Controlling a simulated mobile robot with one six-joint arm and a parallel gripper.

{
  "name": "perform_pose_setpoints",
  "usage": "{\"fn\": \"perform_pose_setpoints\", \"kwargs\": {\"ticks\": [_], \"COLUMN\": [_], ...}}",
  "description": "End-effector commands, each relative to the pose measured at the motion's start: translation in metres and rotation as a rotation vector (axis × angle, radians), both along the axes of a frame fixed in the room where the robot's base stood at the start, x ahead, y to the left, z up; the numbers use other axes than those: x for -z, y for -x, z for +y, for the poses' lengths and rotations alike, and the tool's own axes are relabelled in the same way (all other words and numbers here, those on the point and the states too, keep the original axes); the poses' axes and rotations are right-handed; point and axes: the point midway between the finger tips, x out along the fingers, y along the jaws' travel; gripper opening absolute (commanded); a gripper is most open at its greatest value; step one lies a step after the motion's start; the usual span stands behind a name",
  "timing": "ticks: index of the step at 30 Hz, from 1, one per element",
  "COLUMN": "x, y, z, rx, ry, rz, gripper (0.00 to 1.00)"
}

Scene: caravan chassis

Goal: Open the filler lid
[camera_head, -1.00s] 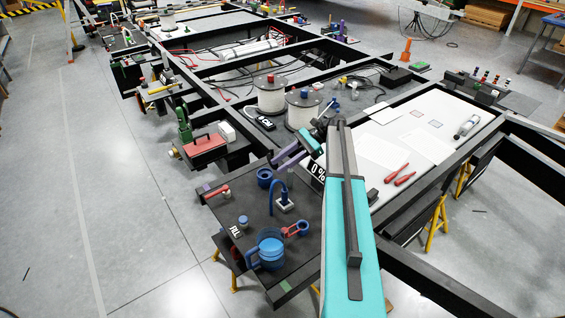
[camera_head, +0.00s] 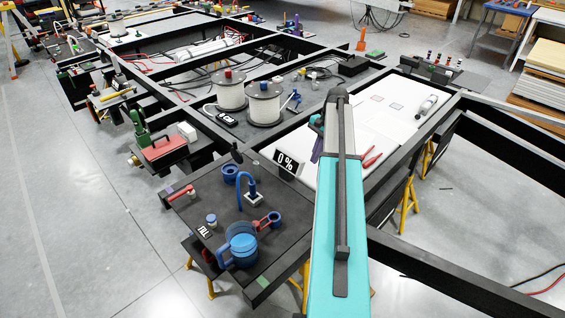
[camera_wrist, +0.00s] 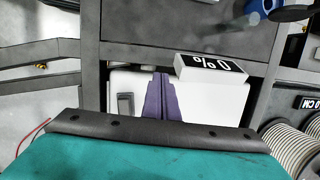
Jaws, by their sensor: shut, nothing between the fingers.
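A small blue-topped cap (camera_head: 211,219) sits beside a FILL label (camera_head: 203,231) on the dark board (camera_head: 215,190) at the chassis corner. It looks closed, but I cannot be sure that it is the filler lid. My gripper (camera_wrist: 161,76) shows purple fingers shut together and empty, over a white panel. In the head view a little purple of my gripper (camera_head: 317,150) shows beside my teal arm, which hides most of it. It is to the right of the 0 % box (camera_head: 288,163), apart from the cap. The 0 % box also shows upside down in the wrist view (camera_wrist: 211,68).
The board also carries a blue jug (camera_head: 239,246), a blue tap (camera_head: 246,188), a blue cup (camera_head: 230,174) and a red-handled valve (camera_head: 181,193). Two cable spools (camera_head: 264,104) stand behind. Red screwdrivers (camera_head: 372,160) lie on the white panel. Dark chassis beams (camera_head: 410,150) border it.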

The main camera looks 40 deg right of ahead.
Motion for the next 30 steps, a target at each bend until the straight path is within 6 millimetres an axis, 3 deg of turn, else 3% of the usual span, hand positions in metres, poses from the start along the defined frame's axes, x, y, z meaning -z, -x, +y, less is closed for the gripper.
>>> {"fn": "perform_pose_setpoints", "kwargs": {"ticks": [3,8,15,21,30], "x": [0.000,-0.016,-0.058,-0.088,-0.097], "y": [0.035,0.086,0.165,0.206,0.214], "z": [-0.048,-0.111,-0.186,-0.217,-0.224], "rx": [-0.036,-0.102,-0.209,-0.271,-0.288], "ry": [0.167,0.382,0.658,0.775,0.801], "rz": [0.032,0.109,0.274,0.384,0.411], "gripper": [0.00,0.00,0.00,0.00,0.00]}}
